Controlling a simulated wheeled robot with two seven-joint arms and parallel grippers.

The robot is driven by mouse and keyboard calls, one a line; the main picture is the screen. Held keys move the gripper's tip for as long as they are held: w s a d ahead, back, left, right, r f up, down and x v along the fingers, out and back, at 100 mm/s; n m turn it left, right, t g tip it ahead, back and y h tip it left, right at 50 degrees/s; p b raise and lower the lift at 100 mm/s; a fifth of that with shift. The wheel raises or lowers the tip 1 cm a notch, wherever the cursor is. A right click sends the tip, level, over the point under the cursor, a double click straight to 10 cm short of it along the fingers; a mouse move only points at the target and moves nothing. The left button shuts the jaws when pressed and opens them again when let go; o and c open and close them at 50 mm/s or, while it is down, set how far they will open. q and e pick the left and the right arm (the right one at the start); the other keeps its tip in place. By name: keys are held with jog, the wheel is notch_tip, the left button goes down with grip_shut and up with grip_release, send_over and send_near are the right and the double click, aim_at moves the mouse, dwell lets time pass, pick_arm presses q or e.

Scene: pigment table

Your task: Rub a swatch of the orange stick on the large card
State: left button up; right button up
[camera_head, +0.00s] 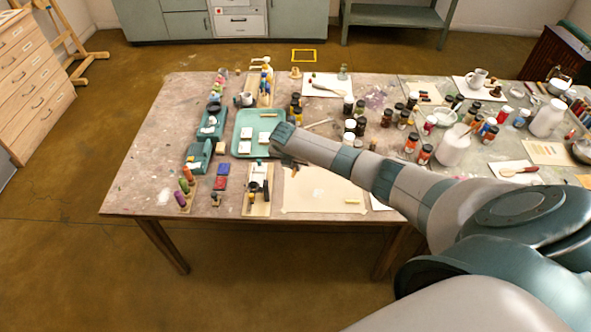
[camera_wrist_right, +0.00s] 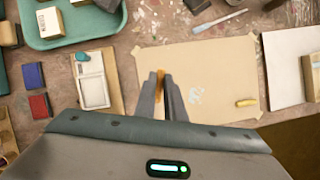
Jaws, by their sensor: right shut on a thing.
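The large card (camera_wrist_right: 222,75) is a tan sheet lying flat; in the head view it (camera_head: 335,182) lies near the table's front edge. It bears a pale whitish mark (camera_wrist_right: 195,97), and a short yellow stick (camera_wrist_right: 246,102) lies on its right part. My right gripper (camera_wrist_right: 161,95) is shut on the orange stick (camera_wrist_right: 160,77), over the left part of the card. Whether the stick touches the card cannot be told. In the head view the right gripper (camera_head: 291,162) is partly hidden by its own wrist. My left gripper is not in view.
Left of the card is a board with a white holder (camera_wrist_right: 93,80), then blue (camera_wrist_right: 33,75) and red blocks (camera_wrist_right: 39,106). A teal tray (camera_head: 243,150) stands behind. Bottles and jars crowd the table's right side. A white sheet (camera_wrist_right: 284,65) lies right of the card.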

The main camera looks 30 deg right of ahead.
jog(key=shift+r, duration=0.65)
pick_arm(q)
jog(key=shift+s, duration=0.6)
pick_arm(e)
jog(key=shift+r, duration=0.25)
jog(key=shift+f, duration=0.1)
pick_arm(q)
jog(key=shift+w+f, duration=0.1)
